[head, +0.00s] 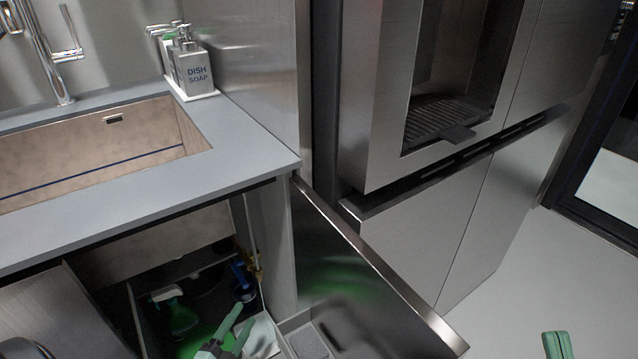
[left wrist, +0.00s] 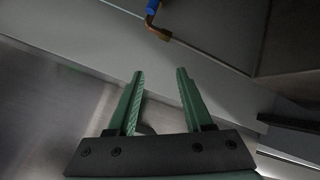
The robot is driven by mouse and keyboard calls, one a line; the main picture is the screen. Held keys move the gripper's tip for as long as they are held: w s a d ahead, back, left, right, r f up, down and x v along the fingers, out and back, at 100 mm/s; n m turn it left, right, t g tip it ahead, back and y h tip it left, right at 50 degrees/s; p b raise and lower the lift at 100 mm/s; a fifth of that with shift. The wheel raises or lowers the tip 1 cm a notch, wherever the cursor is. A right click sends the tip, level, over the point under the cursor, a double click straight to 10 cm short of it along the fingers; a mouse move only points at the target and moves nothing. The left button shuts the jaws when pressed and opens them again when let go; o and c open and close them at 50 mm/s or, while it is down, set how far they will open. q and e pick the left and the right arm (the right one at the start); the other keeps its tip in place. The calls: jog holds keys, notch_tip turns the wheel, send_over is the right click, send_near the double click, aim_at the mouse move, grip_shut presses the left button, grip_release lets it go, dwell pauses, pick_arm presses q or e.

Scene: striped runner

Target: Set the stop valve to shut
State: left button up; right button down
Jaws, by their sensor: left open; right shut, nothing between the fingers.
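The stop valve shows in the left wrist view as a brass elbow (left wrist: 157,30) with a blue handle (left wrist: 153,7), cut off at the top edge. In the head view a small brass fitting (head: 255,268) sits on a thin pipe inside the open cabinet under the sink. My left gripper (head: 241,322) is inside the cabinet opening, below the fitting in the picture. In the left wrist view its green fingers (left wrist: 160,74) are apart and empty, and the valve lies beyond their tips, untouched. My right gripper (head: 557,346) is shut and empty at the lower right, far from the valve.
An open cabinet door (head: 370,265) stands to the right of my left gripper. A green bottle (head: 178,316) and a blue item (head: 242,282) stand in the cabinet. The counter (head: 245,160) overhangs it. The floor (head: 540,275) at right is clear.

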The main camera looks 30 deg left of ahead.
aim_at(242, 279)
pick_arm(q)
jog(key=a+f+m+t+y+b, duration=0.1)
jog(key=a+f+m+y+b, duration=0.2)
jog(key=a+f+b, duration=0.35)
jog(key=b+x, duration=0.1)
jog(key=x, duration=0.5)
jog(key=b+x, duration=0.2)
jog(key=x, duration=0.4)
jog(key=shift+w+d+r, duration=0.1)
jog(key=shift+w+d, duration=0.05)
jog(key=shift+d, duration=0.05)
pick_arm(e)
jog(key=s+f+n+y, duration=0.2)
jog(key=f, duration=0.1)
jog(key=s+a+f+n+t+y, duration=0.1)
jog(key=shift+s+f+n+y, duration=0.15)
jog(key=shift+n+y, duration=0.15)
pick_arm(q)
grip_shut()
pick_arm(e)
jog(key=shift+d, duration=0.1)
